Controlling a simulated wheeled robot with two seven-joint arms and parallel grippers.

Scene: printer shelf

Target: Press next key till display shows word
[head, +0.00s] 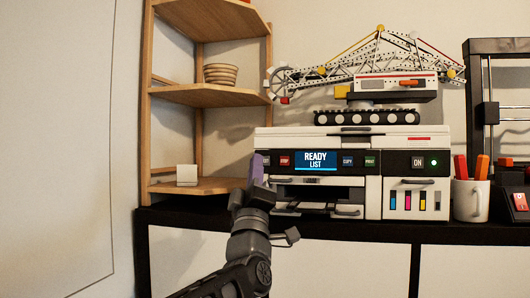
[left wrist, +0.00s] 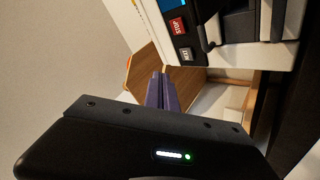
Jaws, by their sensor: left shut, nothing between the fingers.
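The white and black printer (head: 325,140) stands on the black shelf. Its blue display (head: 316,161) reads "READY" above "LIST". A dark key at the panel's left end, the next key (head: 266,160), is partly hidden by my gripper; "EXT" shows. The same key shows whole in the left wrist view (left wrist: 185,54), beside the red STOP key (left wrist: 178,26). My left gripper (head: 256,168) is shut and empty, its purple-grey fingers upright at the printer's left front corner. In the left wrist view the fingertips (left wrist: 161,78) appear apart from the key. My right gripper is not in view.
COPY (head: 347,161) and green PRINT (head: 370,161) keys sit right of the display. A toy crane (head: 375,85) stands on the printer. A wooden corner shelf (head: 190,95) rises close at left. A mug of pens (head: 470,198) is at right.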

